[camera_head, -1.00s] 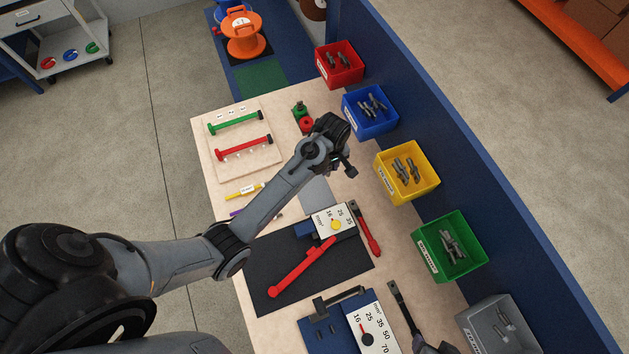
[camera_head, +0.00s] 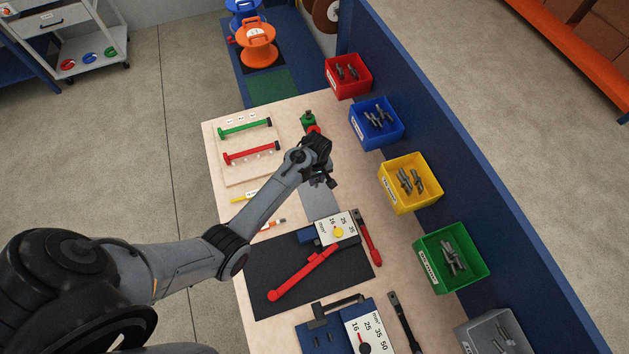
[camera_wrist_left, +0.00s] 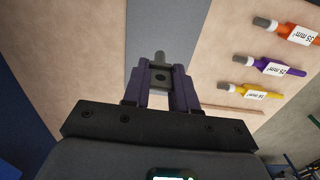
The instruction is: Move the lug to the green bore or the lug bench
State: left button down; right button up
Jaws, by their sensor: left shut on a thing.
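My left gripper (camera_head: 328,180) hangs over the table near a grey strip (camera_head: 318,205). In the left wrist view the gripper (camera_wrist_left: 161,78) is shut on a small grey lug (camera_wrist_left: 160,70), with its barrel pointing away from the gripper. The lug appears above the grey strip (camera_wrist_left: 163,25); the height is hard to judge. A small green block (camera_head: 308,117) with a dark top stands beyond the gripper, beside a red piece (camera_head: 313,130) partly hidden by my wrist. I cannot make out a bore in either. My right gripper is not in view.
Red, blue, yellow and green bins (camera_head: 452,258) of grey parts line the right. A black mat (camera_head: 265,265) with a red-handled tool and a dial block (camera_head: 335,228) lies nearer. A rack of green and red bars (camera_head: 250,150) is at left.

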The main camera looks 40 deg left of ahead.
pick_arm(q)
jog(key=f, duration=0.4)
jog(key=shift+w+a+f, duration=0.1)
jog(key=shift+a+f, duration=0.1)
jog(key=shift+a, duration=0.2)
jog(key=shift+f, duration=0.1)
jog(key=shift+f, duration=0.15)
jog(key=c, duration=0.9)
grip_release()
